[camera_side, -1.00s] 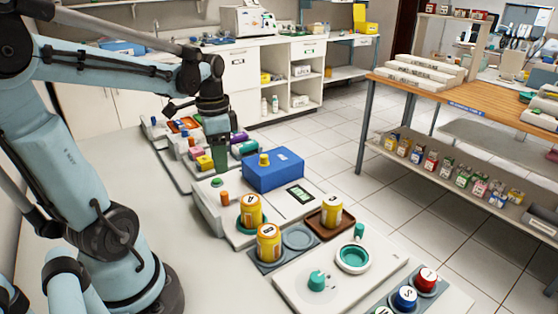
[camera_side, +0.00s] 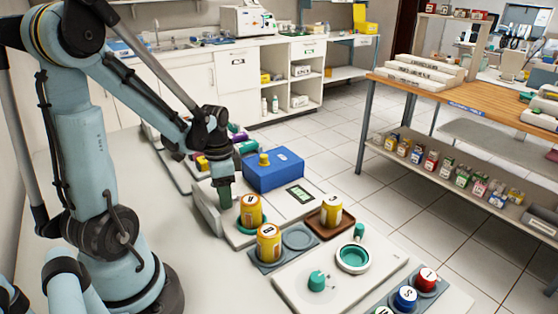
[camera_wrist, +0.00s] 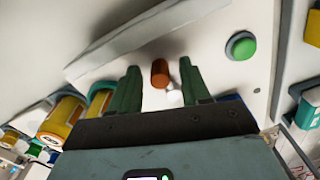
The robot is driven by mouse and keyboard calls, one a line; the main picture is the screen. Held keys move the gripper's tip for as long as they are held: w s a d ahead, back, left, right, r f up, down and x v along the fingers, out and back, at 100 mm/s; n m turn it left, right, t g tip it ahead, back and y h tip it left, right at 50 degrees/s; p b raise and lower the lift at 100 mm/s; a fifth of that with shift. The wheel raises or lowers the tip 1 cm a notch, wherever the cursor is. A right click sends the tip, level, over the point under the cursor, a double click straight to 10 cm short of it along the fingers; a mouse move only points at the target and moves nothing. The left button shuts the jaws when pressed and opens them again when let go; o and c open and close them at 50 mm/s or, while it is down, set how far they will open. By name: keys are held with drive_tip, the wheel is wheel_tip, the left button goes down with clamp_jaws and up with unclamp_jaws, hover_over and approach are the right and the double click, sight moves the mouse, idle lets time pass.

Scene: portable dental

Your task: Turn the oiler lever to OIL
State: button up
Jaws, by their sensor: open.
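The lever (camera_wrist: 160,73) shows in the wrist view as a short orange-brown cylinder on a white panel. A small white piece (camera_wrist: 172,95) sits beside its near end. My gripper (camera_wrist: 159,66) is open, with one green finger on each side of the lever and gaps visible between. In the side view my gripper (camera_side: 224,195) points down at the left end of the white unit (camera_side: 283,205) and hides the lever. No OIL marking is readable in either view, so I cannot tell the lever's setting.
A green button (camera_wrist: 241,46) lies right of the lever in the wrist view. In the side view, a blue box (camera_side: 274,172) stands behind my gripper. Yellow cans (camera_side: 269,243) stand close in front, one on a brown tray (camera_side: 324,228).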

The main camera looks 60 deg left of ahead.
sight(236, 210)
clamp_jaws()
idle(0.3)
drive_tip(key=n, duration=0.1)
drive_tip(key=d+n, duration=0.1)
drive_tip(key=n, duration=0.2)
drive_tip(key=shift+w+d, duration=0.15)
drive_tip(key=shift+d, duration=0.1)
drive_tip(key=shift+w+d+n, duration=0.15)
drive_tip(key=shift+d+n, duration=0.1)
drive_tip(key=shift+n, duration=0.6)
drive_tip(key=shift+w+d+n, duration=0.2)
drive_tip(key=shift+d+n, duration=0.05)
drive_tip(key=shift+n, duration=0.55)
drive_tip(key=shift+w+d+n, duration=0.15)
drive_tip(key=shift+d+n, duration=0.1)
drive_tip(key=shift+n, duration=0.6)
unclamp_jaws()
